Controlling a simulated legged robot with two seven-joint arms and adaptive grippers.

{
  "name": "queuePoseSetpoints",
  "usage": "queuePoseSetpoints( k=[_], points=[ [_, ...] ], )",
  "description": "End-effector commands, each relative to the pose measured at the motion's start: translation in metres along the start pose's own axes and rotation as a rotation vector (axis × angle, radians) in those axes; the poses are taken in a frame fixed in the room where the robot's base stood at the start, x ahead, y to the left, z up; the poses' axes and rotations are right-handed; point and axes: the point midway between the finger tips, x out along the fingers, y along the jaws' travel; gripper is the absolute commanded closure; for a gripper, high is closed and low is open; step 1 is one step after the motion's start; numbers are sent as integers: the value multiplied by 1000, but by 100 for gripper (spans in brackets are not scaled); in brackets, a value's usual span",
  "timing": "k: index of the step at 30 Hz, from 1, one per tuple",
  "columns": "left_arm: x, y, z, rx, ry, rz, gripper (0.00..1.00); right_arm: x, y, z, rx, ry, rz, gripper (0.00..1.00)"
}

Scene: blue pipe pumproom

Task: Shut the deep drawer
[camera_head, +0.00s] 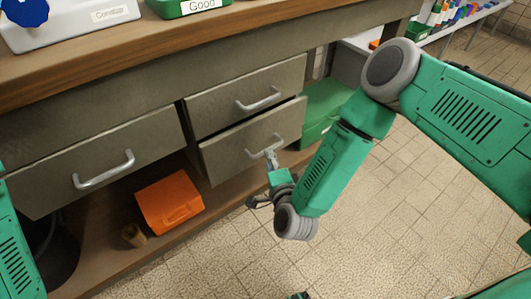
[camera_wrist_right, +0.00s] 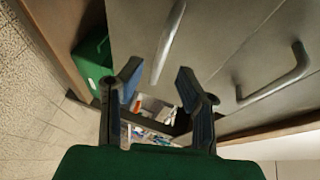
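The deep drawer (camera_head: 230,155) is the lower of two grey drawers right of centre in the head view. Its front stands a little forward of the drawer above, so it looks slightly open. Its metal handle (camera_head: 262,150) also shows in the right wrist view (camera_wrist_right: 168,40). My right gripper (camera_head: 268,170) is at this handle. In the right wrist view its two fingers (camera_wrist_right: 158,80) are spread, with the handle's near end between them in the picture. I cannot tell whether they touch it. My left arm shows at the left edge, but its gripper is out of view.
An orange box (camera_head: 169,201) and a green crate (camera_head: 318,112) stand on the low shelf. Bins rest on the worktop (camera_head: 200,40).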

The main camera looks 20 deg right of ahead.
Motion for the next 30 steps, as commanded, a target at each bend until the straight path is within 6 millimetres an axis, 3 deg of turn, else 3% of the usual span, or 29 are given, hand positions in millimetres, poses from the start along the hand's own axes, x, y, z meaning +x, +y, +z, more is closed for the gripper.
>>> queuePoseSetpoints(
  k=[3, 9, 20, 21, 24, 30],
  points=[
    [11, 1, 0, 1, 1, 1, 1, 24, 2, -2, 2, 2, -4, 69],
    [19, 1, 0, 2, 1, 1, 1, 47, 0, 1, -1, 0, -2, 69],
    [20, 0, 0, 1, 1, 0, 1, 53, -1, 1, -1, 0, -1, 69],
    [20, 0, 0, 1, 1, 0, 1, 53, -1, 0, -1, 0, -1, 73],
    [20, 0, 0, 1, 1, 1, 1, 53, -1, 0, 0, 0, 0, 100],
    [19, 1, 0, 1, 1, 1, 1, 53, 0, -1, -2, 3, 0, 100]
  ],
)
